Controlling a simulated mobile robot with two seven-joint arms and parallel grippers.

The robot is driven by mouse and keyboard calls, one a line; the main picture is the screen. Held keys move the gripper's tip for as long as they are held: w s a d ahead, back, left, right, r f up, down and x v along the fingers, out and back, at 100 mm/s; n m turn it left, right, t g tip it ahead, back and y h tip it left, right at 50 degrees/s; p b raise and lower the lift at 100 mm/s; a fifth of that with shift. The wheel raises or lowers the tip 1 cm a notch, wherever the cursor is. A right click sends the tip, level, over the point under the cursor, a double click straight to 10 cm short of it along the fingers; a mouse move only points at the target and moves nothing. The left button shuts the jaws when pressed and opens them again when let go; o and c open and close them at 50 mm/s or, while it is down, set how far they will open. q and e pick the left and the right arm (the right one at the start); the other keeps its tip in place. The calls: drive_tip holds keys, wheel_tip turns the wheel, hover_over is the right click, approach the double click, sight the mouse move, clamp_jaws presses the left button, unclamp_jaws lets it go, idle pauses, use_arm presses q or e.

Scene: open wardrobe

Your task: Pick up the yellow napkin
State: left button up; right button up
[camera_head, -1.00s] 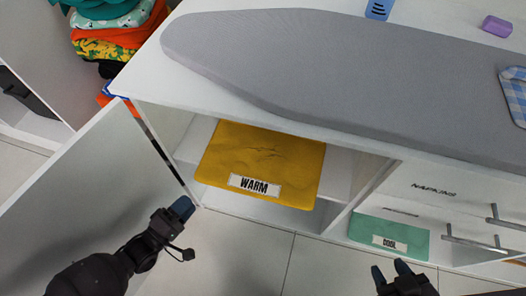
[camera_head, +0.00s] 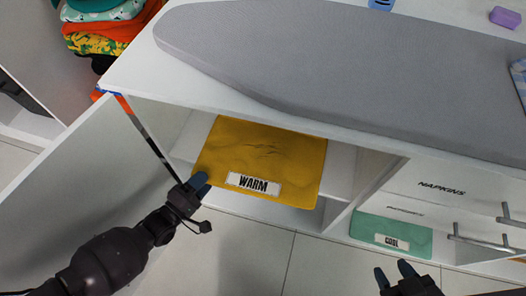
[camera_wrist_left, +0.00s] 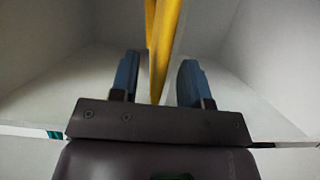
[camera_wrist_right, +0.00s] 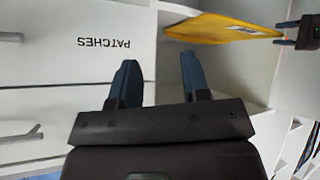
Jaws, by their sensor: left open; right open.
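A flat yellow piece (camera_head: 262,150) with a white WARM label sticks out of the open cabinet compartment under the ironing board; it is the likeliest yellow napkin. My left gripper (camera_head: 198,183) is open at its lower left corner. In the left wrist view the yellow piece (camera_wrist_left: 160,45) shows edge-on between the two open fingers (camera_wrist_left: 157,80). My right gripper (camera_head: 393,276) is open and empty at the bottom right, below the green piece. The right wrist view shows its open fingers (camera_wrist_right: 158,85) and the yellow piece (camera_wrist_right: 215,28) further off.
A grey ironing board (camera_head: 350,75) lies on the white cabinet top. A green piece labelled COOL (camera_head: 390,235) sits low, near handled drawers (camera_head: 440,190). An open white door (camera_head: 75,190) stands at the left, by folded clothes (camera_head: 100,35). The floor in front is clear.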

use_arm(q)
drive_tip(key=shift+x, duration=1.25)
drive_tip(key=shift+w+d, duration=0.15)
drive_tip(key=shift+d, duration=0.05)
clamp_jaws()
